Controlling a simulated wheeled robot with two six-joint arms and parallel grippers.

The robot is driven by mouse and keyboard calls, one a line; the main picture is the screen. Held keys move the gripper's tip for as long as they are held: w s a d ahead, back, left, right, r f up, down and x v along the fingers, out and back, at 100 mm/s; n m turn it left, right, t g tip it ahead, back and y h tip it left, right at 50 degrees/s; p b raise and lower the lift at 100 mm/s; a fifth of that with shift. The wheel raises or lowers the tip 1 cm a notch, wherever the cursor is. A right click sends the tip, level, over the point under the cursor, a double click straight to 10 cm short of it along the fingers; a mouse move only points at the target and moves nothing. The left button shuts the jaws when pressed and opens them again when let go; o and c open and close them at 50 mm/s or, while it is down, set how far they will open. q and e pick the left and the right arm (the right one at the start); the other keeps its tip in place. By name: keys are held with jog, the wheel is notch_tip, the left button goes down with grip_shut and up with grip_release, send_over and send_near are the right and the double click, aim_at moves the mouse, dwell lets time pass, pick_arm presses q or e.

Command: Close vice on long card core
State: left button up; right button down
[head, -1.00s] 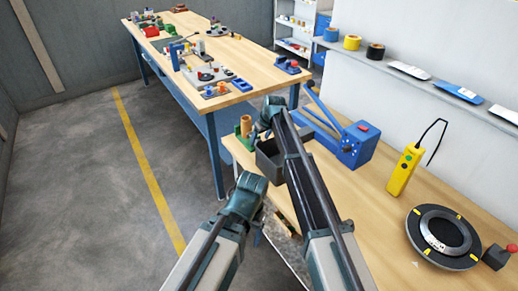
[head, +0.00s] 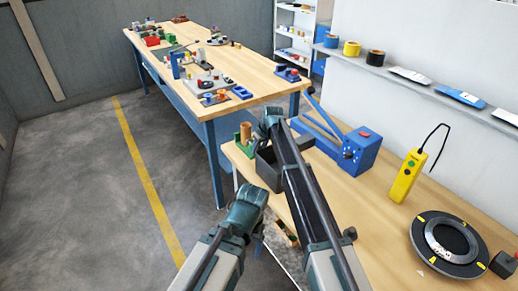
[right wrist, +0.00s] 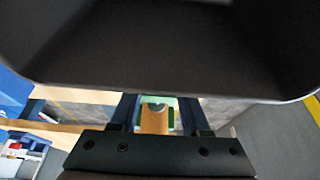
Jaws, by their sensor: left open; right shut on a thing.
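The long card core (head: 246,131) is a brown tube standing upright in the green vice (head: 250,149) at the near bench's far left corner. In the right wrist view the core (right wrist: 154,121) shows between my fingers, with green vice parts (right wrist: 171,117) beside it. My right gripper (right wrist: 157,106) is shut on the green vice, its two dark fingers on either side. In the head view its fingers are hidden behind my right arm. My left gripper (head: 252,194) is open and empty, low off the bench's left edge; its fingertips are hard to make out.
A blue lever machine (head: 359,150), a yellow handset (head: 407,176) and a black ring (head: 447,243) stand further right. The bench middle is clear.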

jog(key=shift+w+d+g+y, duration=0.2)
jog(key=shift+g+y, duration=0.2)
jog(key=shift+g, duration=0.1)
jog(key=shift+m+g+y+b, duration=0.3)
jog(key=shift+g+y+b, duration=0.1)
jog(key=shift+y, duration=0.2)
jog(key=shift+s, duration=0.1)
jog(key=shift+c, duration=1.8)
grip_release()
jog(key=shift+r, duration=0.1)
